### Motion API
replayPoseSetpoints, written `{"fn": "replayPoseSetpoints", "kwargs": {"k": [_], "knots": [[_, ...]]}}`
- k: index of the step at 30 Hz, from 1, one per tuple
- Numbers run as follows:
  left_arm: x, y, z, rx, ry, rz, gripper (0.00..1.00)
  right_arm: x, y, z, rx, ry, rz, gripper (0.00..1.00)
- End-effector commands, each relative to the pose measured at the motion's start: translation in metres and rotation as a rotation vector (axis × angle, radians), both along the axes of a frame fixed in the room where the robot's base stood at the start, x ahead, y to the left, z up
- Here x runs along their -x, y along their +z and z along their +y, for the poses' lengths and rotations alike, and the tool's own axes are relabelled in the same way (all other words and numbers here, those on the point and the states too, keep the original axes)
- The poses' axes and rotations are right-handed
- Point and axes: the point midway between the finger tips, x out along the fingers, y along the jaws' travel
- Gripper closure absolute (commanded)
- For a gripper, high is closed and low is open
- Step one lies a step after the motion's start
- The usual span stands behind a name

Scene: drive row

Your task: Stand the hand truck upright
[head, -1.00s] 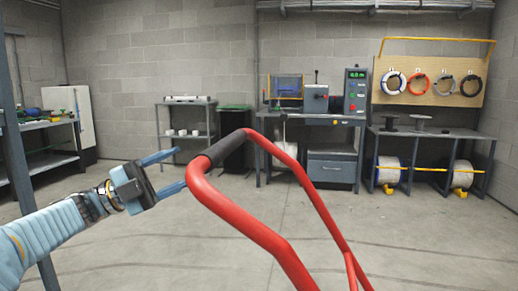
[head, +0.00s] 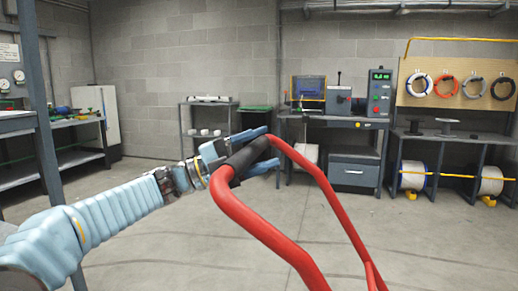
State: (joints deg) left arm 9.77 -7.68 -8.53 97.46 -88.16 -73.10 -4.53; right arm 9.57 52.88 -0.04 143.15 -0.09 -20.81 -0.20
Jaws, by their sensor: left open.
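The red hand truck (head: 256,225) shows only by its upper frame and its looped handle with a black grip (head: 243,161). The frame rises toward me from the lower right; its lower end and wheels are out of view. My left gripper (head: 268,152) is open, with one finger beyond the black grip and the other showing to the right below it. The grip lies between the fingers, which are not closed on it. My right gripper is not in view.
A workbench (head: 333,119) with machines stands at the back. Cable spools (head: 413,175) sit under a bench at the right. A dark bin (head: 254,119) and a small shelf (head: 209,103) stand by the back wall. A grey post (head: 43,130) rises at the left. The middle floor (head: 400,235) is clear.

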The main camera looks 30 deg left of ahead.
Motion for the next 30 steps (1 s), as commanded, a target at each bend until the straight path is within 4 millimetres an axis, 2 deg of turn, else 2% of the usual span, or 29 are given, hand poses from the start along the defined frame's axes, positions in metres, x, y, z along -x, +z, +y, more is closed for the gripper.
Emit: {"fn": "replayPoseSetpoints", "kwargs": {"k": [6,15,18,26,30], "knots": [[0.000,0.000,0.000,0.000,0.000,0.000,0.43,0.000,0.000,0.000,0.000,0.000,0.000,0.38],[0.000,0.000,0.000,0.000,-0.001,0.000,0.89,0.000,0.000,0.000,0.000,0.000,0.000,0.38],[0.000,0.000,0.000,0.000,-0.001,0.000,1.00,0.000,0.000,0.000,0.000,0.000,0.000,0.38],[-0.001,0.003,-0.005,0.000,-0.002,0.000,1.00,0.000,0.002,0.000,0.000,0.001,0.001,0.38],[-0.006,0.014,-0.021,0.001,-0.006,-0.002,1.00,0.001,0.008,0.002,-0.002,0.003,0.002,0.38]]}}
